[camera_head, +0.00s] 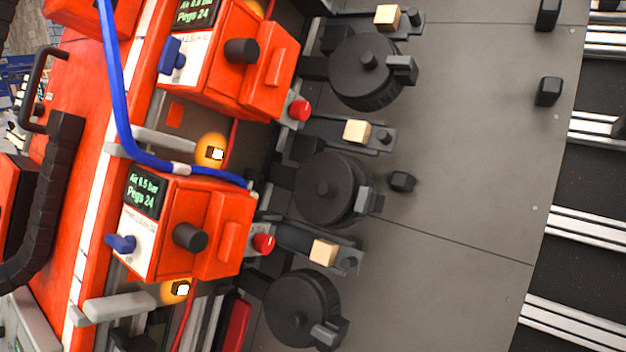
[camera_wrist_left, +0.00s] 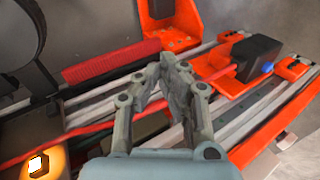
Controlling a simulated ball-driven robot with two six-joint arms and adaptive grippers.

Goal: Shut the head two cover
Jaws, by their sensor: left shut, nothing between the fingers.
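Two orange nailing heads with lit displays show in the head view, an upper one (camera_head: 225,60) and a lower one (camera_head: 190,230). I cannot read a head number on either. Each has a black knob and an orange box-like panel on its right side; I cannot tell which part is the head two cover or whether it is open. My left gripper (camera_wrist_left: 175,65) shows in the left wrist view, its fingertips together and empty. It is over silver rails, near a red ribbed cylinder (camera_wrist_left: 110,62) and an upright orange bracket (camera_wrist_left: 178,20). My right gripper is not in view.
Several black drums (camera_head: 366,72) stand right of the heads, with wooden blocks (camera_head: 357,131) on arms between them. A blue hose (camera_head: 120,100) crosses the heads. A grey plate (camera_head: 470,140) is mostly clear. A black block (camera_wrist_left: 252,55) sits right of my left gripper.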

